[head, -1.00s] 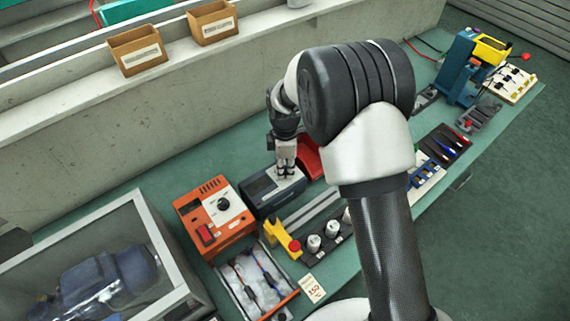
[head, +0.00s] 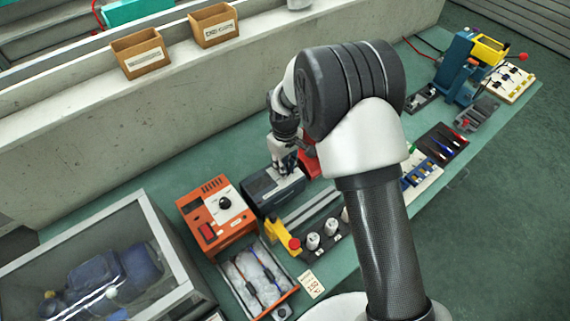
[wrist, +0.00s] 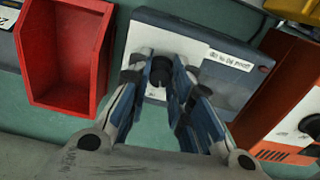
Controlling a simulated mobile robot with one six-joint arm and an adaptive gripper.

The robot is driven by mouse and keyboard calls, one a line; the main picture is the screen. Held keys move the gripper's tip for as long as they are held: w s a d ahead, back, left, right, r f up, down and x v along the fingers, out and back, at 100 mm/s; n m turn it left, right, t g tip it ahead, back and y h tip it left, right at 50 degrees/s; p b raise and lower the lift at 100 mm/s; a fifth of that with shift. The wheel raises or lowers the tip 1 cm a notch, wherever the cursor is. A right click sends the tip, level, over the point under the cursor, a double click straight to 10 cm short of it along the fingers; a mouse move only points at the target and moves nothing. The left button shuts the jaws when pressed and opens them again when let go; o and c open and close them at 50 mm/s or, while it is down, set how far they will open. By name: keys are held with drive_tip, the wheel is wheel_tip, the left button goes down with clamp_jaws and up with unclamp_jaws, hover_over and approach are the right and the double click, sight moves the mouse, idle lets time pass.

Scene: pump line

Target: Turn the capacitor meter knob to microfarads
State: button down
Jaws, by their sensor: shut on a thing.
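The meter is a dark blue-grey box (head: 262,194) on the green bench, left of my gripper (head: 288,168) in the head view. In the wrist view the meter (wrist: 225,88) has a pale panel with an upside-down label (wrist: 229,60) and a black knob (wrist: 160,70). My gripper (wrist: 161,76) is shut on the knob, one finger on each side. The fingers hide part of the panel, and I cannot tell which mark the knob points to.
An orange device (head: 213,214) with a dial stands left of the meter. A red bin (wrist: 66,55) is close on the other side. A yellow part with a red knob (head: 285,237), white-topped pieces and a tray (head: 252,283) lie in front.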

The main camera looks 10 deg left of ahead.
drive_tip(key=shift+m, duration=2)
drive_tip(key=c, duration=1.4)
unclamp_jaws()
wheel_tip(320, 180, up, 12)
